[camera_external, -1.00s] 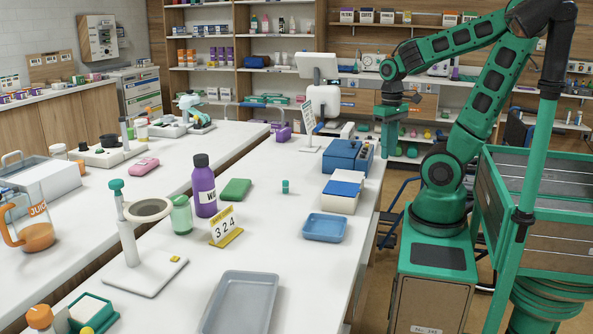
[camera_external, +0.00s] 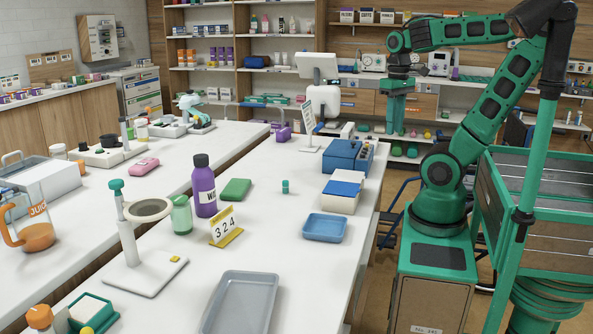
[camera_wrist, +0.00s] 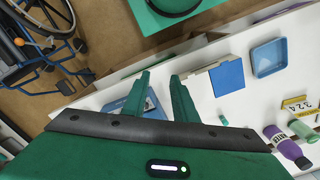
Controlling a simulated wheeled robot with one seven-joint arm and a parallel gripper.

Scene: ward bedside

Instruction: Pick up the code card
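The code card (camera_external: 222,225) is a white card reading 324 with a yellow top strip and yellow base. It stands upright on the white counter (camera_external: 277,190), in front of the purple bottle (camera_external: 204,186) and beside a small green jar (camera_external: 181,215). In the wrist view the card (camera_wrist: 299,105) is at the right edge. My gripper (camera_external: 396,122) points down, well away from the card, to the right of the counter and towards the back. In the wrist view my gripper (camera_wrist: 160,80) has its two fingers apart with nothing between them.
A blue tray (camera_external: 325,228), a blue-lidded white box (camera_external: 341,194) and a blue case (camera_external: 346,157) line the counter's right side. A grey tray (camera_external: 240,302) lies in front. A magnifier stand (camera_external: 150,209) is left of the card. A wheelchair (camera_wrist: 40,40) is on the floor.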

